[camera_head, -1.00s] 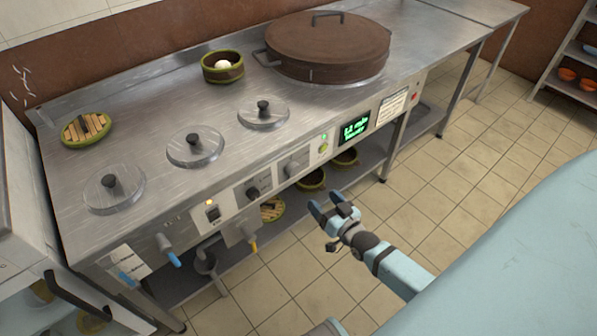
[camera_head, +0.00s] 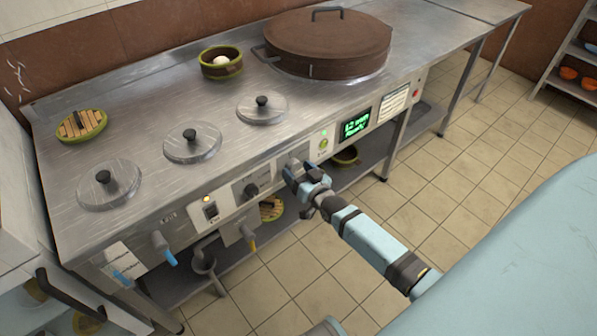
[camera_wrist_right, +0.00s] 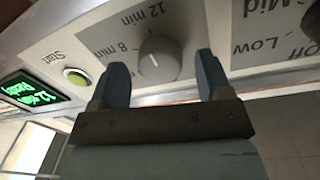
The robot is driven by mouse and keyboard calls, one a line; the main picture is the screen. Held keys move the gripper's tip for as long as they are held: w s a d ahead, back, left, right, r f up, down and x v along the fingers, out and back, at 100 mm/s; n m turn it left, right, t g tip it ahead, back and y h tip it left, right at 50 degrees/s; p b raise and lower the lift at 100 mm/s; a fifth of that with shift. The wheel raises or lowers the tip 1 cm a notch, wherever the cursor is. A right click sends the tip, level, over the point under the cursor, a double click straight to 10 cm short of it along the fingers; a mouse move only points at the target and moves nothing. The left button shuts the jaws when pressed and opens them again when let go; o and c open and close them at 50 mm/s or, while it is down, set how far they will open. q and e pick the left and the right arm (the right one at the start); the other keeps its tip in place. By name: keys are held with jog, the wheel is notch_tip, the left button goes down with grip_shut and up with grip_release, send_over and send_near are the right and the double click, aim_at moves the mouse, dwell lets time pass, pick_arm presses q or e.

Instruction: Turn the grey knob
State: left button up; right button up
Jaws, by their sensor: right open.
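My right gripper (camera_wrist_right: 160,75) is open and empty of any grip. In the head view my right gripper (camera_head: 291,171) is at the front panel and mostly hides the knob. Whether the fingers touch the knob cannot be told.
A black knob (camera_head: 251,190) sits left of the grey one. A green start button (camera_wrist_right: 76,77) and a lit green display (camera_head: 355,126) are to its right in the head view. Lidded pots and a large brown lid (camera_head: 328,45) are on the counter. Floor in front is clear.

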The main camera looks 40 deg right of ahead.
jog(key=c, duration=0.9)
